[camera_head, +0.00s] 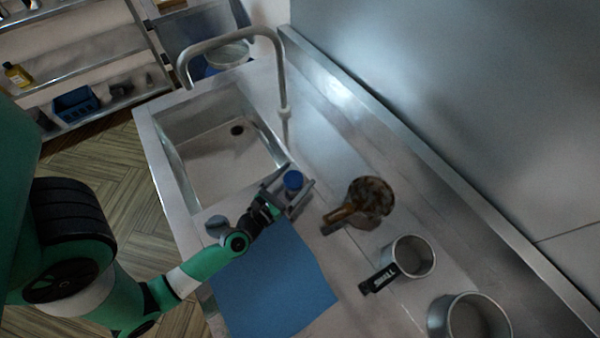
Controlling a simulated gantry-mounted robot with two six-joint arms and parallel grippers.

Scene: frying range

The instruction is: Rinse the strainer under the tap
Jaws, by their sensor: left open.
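A round brown, stained utensil with a handle (372,195), which looks like the strainer, lies on the counter right of the sink; its mesh is too dark to make out. The tap (283,95) arches over the steel sink (215,155), whose drain shows at the bottom. My left gripper (288,192) is open at the sink's near right corner, left of the strainer and apart from it. A small blue-topped item (293,180) shows at its fingers; I cannot tell whether they touch it. My right gripper is out of view.
A blue cloth or mat (275,285) lies on the counter under my left forearm. A small pot with a black handle (414,256) and a larger pot (470,318) stand at the lower right. A wall rises behind the counter. Shelves (80,60) stand at the upper left.

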